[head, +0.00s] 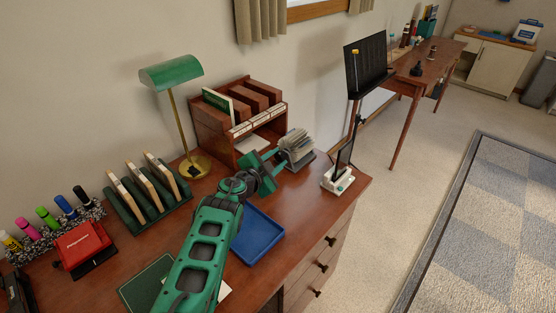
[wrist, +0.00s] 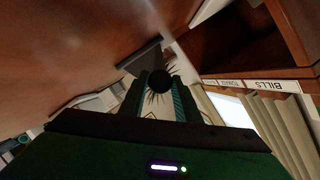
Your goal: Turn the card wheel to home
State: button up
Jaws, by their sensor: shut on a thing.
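The card wheel (head: 297,147) is a rotary file of pale cards on a grey base, standing on the desk to the right of the wooden organizer. My gripper (head: 277,157) reaches its left side from the front left. In the wrist view, my gripper's two green fingers (wrist: 160,92) are closed around a dark round knob (wrist: 159,81) on the side of the wheel. Dark, thin card edges fan out behind the knob. The wheel's marks and exact turn cannot be read, and its left side is partly hidden by my gripper in the head view.
The wooden organizer (head: 237,112) stands close behind my gripper; its label strip (wrist: 248,84) shows in the wrist view. A black stand on a white base (head: 338,180) is to the right. A blue tray (head: 258,236) and green lamp (head: 171,73) are nearby.

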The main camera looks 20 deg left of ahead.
jog(key=shift+n, duration=0.3)
jog(key=n, duration=0.1)
jog(key=n+g+h, duration=0.1)
jog(key=n+h, duration=0.1)
jog(key=shift+a+n+g, duration=0.25)
jog(key=shift+n+g, duration=0.05)
jog(key=shift+n, duration=0.1)
jog(key=n+h, duration=0.2)
jog(key=n, duration=0.1)
jog(key=n+g+h, duration=0.1)
jog(key=shift+w+a, duration=0.1)
jog(key=shift+a, duration=0.15)
jog(key=n+h, duration=0.2)
jog(key=n, duration=0.1)
jog(key=shift+a+f+n, duration=0.1)
jog(key=shift+n, duration=0.2)
jog(key=shift+a+f+n+h, duration=0.15)
jog(key=shift+n+h, duration=1.05)
jog(key=shift+n, duration=0.5)
